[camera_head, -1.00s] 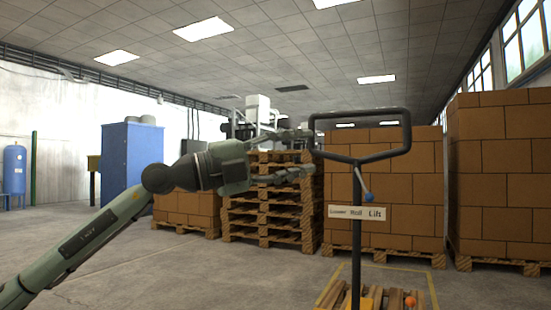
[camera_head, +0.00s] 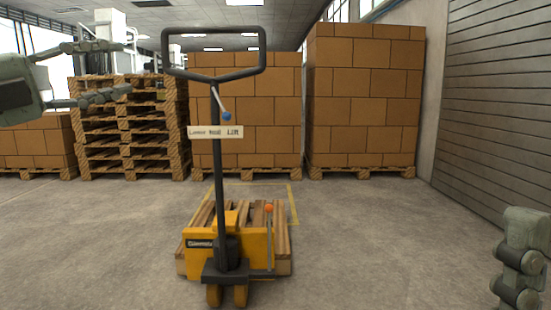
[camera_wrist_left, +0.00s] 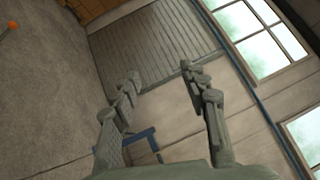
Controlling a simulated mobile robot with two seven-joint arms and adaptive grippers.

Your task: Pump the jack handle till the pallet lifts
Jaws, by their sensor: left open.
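The yellow pallet jack (camera_head: 255,244) stands in the middle of the head view. Its black upright handle (camera_head: 216,150) ends in a loop grip (camera_head: 215,75). An orange-tipped lever (camera_head: 268,209) stands by the jack's base. The wooden pallet (camera_head: 281,262) is low, around the jack. My left gripper (camera_head: 124,68) is open and empty, left of the loop and apart from it in the picture. Its spread fingers (camera_wrist_left: 160,72) also show in the left wrist view.
Stacked pallets (camera_head: 128,125) and carton stacks (camera_head: 365,95) line the back. A grey slatted shutter (camera_head: 490,100) is on the right. The floor (camera_head: 370,230) around the jack is clear.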

